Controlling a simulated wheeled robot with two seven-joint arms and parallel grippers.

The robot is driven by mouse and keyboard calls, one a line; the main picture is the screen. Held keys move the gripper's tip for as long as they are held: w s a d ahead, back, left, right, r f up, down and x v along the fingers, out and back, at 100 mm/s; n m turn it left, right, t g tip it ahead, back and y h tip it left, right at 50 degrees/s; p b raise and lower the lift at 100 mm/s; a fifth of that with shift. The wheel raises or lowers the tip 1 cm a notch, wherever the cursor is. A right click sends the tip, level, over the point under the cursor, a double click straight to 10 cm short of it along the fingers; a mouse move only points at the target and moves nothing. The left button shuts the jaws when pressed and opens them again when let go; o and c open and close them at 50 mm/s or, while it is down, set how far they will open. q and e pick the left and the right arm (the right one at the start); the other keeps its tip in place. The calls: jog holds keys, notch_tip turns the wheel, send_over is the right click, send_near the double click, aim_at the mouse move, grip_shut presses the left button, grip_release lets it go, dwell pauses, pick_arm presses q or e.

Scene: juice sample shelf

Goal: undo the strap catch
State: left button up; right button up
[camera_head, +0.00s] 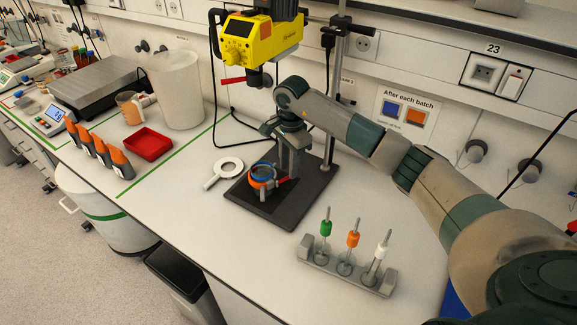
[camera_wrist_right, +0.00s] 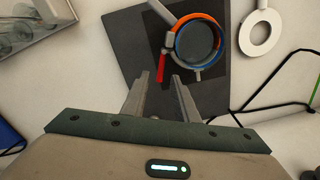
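A dark cup (camera_head: 262,182) with an orange and blue strap around it stands on the black base plate (camera_head: 305,187) of the stand. In the right wrist view the strap (camera_wrist_right: 177,38) rings the cup, and a red catch lever (camera_wrist_right: 161,62) sticks out from its left side. My right gripper (camera_head: 289,170) is just right of the cup. In the right wrist view its two fingers (camera_wrist_right: 162,79) are apart, with the red lever just ahead of and between the tips. I cannot tell if they touch it. My left gripper is not in view.
A yellow device (camera_head: 262,36) hangs from the stand above the cup. A white ring with a handle (camera_head: 223,169) lies left of the plate. A grey rack (camera_head: 345,272) with green, orange and white-handled tools stands in front. A red tray (camera_head: 148,144) and orange-topped bottles are farther left.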

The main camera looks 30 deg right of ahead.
aim_at(285, 179)
jog(key=shift+w+f+p, duration=0.1)
jog(key=shift+f+p, duration=0.25)
jog(key=shift+f, duration=0.85)
grip_shut()
